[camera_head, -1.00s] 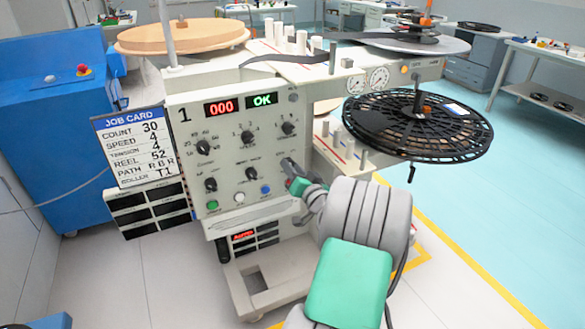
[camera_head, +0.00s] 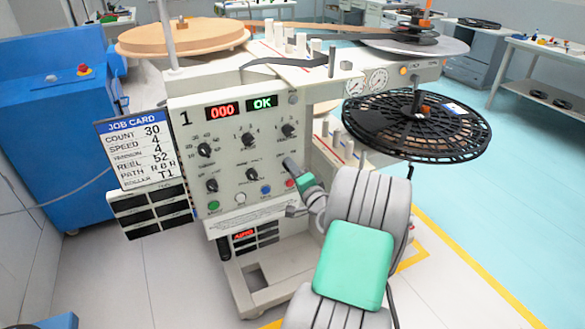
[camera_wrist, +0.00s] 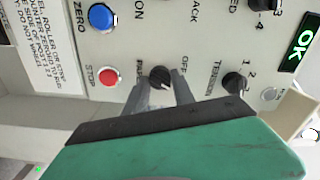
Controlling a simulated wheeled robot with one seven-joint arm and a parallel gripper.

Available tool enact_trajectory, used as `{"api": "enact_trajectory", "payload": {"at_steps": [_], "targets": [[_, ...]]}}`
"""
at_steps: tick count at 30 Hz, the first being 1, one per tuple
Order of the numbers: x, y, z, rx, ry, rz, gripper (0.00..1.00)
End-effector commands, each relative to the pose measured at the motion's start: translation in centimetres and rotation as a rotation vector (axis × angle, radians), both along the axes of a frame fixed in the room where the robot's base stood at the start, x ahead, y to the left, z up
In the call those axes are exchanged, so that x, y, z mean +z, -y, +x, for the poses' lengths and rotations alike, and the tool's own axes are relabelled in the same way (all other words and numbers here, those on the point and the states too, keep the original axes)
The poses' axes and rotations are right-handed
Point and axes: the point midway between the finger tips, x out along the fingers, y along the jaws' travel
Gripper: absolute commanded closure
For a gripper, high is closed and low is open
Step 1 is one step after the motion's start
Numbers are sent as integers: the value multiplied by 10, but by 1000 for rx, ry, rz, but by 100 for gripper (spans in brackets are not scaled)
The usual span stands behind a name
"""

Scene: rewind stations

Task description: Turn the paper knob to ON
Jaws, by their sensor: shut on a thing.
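The paper knob (camera_wrist: 160,77) is a small black knob with a white mark, beside a partly hidden label on the panel in the wrist view. My gripper (camera_wrist: 162,84) is shut on it, one finger on each side. The white mark points toward the lower right of the wrist picture; the ON marking cannot be read. In the head view my gripper (camera_head: 289,163) reaches the right part of the panel of station 1 (camera_head: 235,150) and hides the knob.
The red STOP button (camera_wrist: 108,77) and the tension knob (camera_wrist: 235,82) flank the paper knob closely. The blue ZERO button (camera_wrist: 101,17) is near. A black reel (camera_head: 417,124) overhangs at the right. A job card (camera_head: 138,152) hangs at the left.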

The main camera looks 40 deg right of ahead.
Motion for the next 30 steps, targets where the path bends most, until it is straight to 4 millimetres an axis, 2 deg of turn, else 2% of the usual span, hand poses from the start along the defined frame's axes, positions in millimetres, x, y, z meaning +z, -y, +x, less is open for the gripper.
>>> {"api": "enact_trajectory", "payload": {"at_steps": [14,15,23,30], "targets": [[0,0,0,-1,6,18,100],[0,0,0,-1,6,18,69],[0,0,0,0,5,17,48],[0,0,-1,0,5,17,48]]}}
